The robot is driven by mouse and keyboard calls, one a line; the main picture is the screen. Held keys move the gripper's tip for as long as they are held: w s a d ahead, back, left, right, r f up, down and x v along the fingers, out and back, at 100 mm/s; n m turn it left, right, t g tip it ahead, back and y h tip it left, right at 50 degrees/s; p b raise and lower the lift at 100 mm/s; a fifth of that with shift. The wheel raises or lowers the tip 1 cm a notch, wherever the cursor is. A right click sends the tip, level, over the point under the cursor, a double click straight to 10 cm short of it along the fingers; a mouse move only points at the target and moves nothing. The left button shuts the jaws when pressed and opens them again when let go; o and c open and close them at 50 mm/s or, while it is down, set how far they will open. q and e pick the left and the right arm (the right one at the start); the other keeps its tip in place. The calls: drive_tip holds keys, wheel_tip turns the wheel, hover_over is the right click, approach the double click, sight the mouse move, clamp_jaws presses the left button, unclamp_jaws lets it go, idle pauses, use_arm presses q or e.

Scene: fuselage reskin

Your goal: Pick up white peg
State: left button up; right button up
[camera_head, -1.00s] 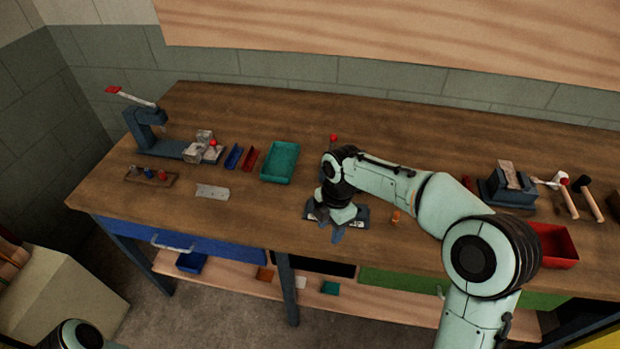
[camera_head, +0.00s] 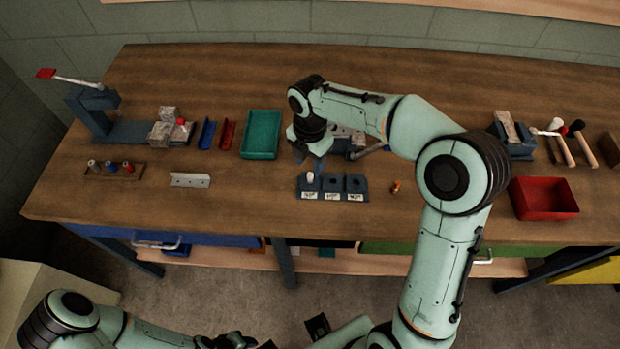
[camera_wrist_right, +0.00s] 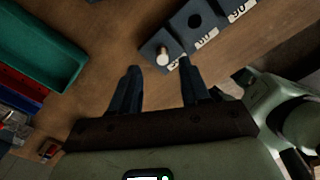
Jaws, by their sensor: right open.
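The white peg (camera_head: 310,177) stands upright in the leftmost place of a dark holder block (camera_head: 332,188) with white labels on its front. In the right wrist view, the white peg (camera_wrist_right: 162,57) is just beyond my fingertips, sideways between the two finger lines. My right gripper (camera_head: 318,163) is behind the peg in the head view, pointing down, partly hidden by its wrist. Its two dark fingers (camera_wrist_right: 160,75) are apart with nothing between them. My left arm shows along the bottom of the head view; its gripper is not clearly visible.
A green tray (camera_head: 262,135) is left of my right gripper. A small orange item (camera_head: 395,186) lies right of the holder, with a red bin (camera_head: 543,198) farther right. A grey metal plate (camera_head: 190,180) and a rack of pegs (camera_head: 113,169) are at left.

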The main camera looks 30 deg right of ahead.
sight(310, 174)
drive_tip(key=f, duration=0.4)
drive_tip(key=shift+s+a+f, duration=0.1)
drive_tip(key=shift+s+f, duration=0.05)
drive_tip(key=shift+s, duration=0.1)
drive_tip(key=shift+w+f, duration=0.1)
drive_tip(key=shift+f, duration=0.4)
clamp_jaws()
